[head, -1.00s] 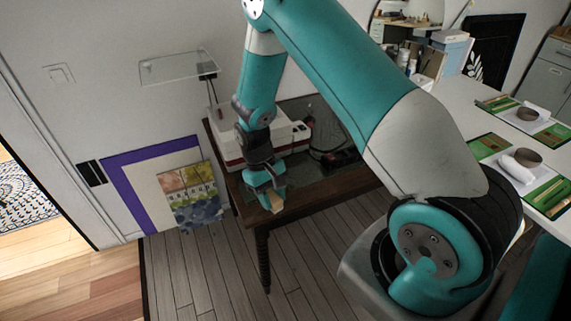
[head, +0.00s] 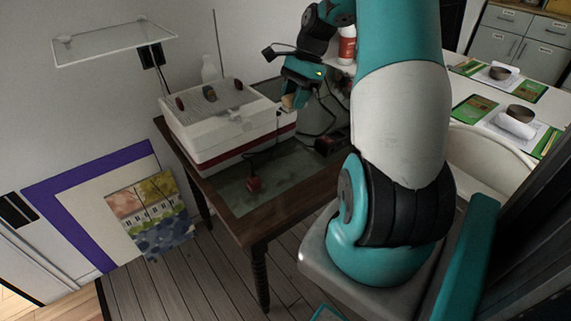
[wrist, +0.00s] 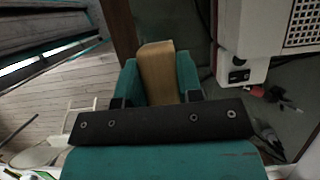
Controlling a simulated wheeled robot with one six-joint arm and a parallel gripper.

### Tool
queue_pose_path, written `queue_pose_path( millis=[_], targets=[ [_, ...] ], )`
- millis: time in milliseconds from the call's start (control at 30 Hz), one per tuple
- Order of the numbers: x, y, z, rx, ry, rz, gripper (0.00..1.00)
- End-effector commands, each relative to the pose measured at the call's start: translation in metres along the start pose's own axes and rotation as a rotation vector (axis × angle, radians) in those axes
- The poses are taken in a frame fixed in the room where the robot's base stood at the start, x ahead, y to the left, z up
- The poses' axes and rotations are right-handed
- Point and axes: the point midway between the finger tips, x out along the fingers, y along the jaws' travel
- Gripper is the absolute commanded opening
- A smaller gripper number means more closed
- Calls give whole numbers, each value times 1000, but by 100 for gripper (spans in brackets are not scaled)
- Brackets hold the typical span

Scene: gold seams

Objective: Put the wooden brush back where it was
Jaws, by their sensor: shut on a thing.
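The wooden brush shows in the wrist view as a pale wooden block (wrist: 159,70) between the two teal fingers of my gripper (wrist: 158,86). My gripper is shut on it. In the head view my gripper (head: 296,92) hangs over the back right of the small dark table, beside the white box, with the tan end of the brush (head: 287,101) just showing below it. The brush's lower part and bristles cannot be made out.
A white box with a red stripe (head: 215,118) stands on the dark table (head: 252,230). A glass shelf (head: 112,45) juts from the wall. A white table (head: 470,92) is at right.

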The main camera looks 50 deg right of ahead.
Motion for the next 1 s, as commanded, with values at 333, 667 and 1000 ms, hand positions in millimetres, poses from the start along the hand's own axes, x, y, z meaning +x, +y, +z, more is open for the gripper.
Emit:
queue_pose_path(
  millis=[333,667,1000],
  targets=[
    [90,1,-34,1,-4,8,11],
    [140,0,-57,0,0,3,11],
    [175,1,-72,1,-1,4,11]
  ],
)
